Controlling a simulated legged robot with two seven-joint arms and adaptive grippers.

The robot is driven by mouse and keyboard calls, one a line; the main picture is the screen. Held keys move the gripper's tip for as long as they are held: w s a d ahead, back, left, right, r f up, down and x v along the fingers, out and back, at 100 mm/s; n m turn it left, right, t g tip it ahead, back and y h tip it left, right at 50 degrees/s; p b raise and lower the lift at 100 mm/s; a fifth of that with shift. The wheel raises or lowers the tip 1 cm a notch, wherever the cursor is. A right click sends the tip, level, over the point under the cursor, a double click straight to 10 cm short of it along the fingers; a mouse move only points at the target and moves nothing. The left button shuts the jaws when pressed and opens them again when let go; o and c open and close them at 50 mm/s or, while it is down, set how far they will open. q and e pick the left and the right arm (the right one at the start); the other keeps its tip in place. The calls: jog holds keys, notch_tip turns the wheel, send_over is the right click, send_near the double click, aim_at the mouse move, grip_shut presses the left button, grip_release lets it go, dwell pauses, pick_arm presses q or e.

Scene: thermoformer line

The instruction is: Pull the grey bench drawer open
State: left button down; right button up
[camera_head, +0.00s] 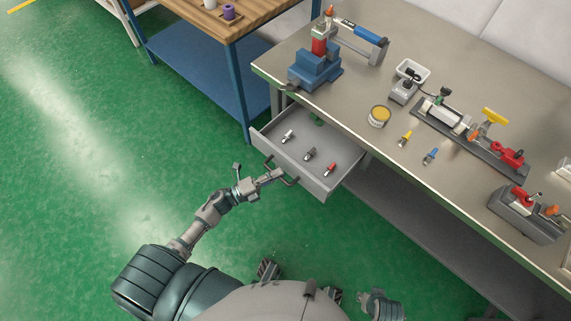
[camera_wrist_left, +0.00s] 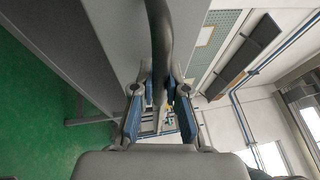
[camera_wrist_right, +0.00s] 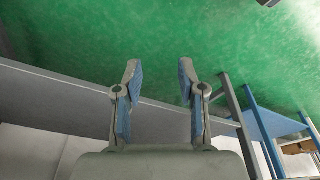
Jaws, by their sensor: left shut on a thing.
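The grey bench drawer (camera_head: 323,186) is pulled out from under the bench top in the head view. Three small pieces lie inside it: one pale (camera_head: 288,136), one dark (camera_head: 310,154) and one red-tipped (camera_head: 330,170). A dark bar handle (camera_head: 290,182) is on its front. My left gripper (camera_head: 272,176) is shut on this handle. In the left wrist view the handle (camera_wrist_left: 160,35) passes between my left fingers (camera_wrist_left: 160,92). My right gripper (camera_wrist_right: 158,75) is open and empty in the right wrist view; it also shows low in the head view (camera_head: 378,304), away from the drawer.
The bench top (camera_head: 350,95) carries a blue vise-like fixture (camera_head: 315,70), a yellow-topped tin (camera_head: 379,115), a white tray (camera_head: 413,71) and clamp fixtures (camera_head: 470,135). A wooden-topped blue table (camera_head: 225,25) stands at the back left. Green floor (camera_head: 80,150) is clear on the left.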

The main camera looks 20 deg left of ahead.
pick_arm(q)
jog(key=s, duration=0.2)
jog(key=s+a, duration=0.1)
jog(key=shift+s+f, duration=0.25)
jog(key=shift+f, duration=0.05)
pick_arm(e)
jog(key=shift+a+f, duration=0.25)
jog(key=shift+f, duration=0.65)
jog(key=shift+w, duration=0.1)
pick_arm(q)
jog(key=c, duration=1.2)
grip_release()
jog(key=shift+w+r, duration=0.1)
jog(key=shift+w, duration=0.05)
jog(key=v, duration=1.2)
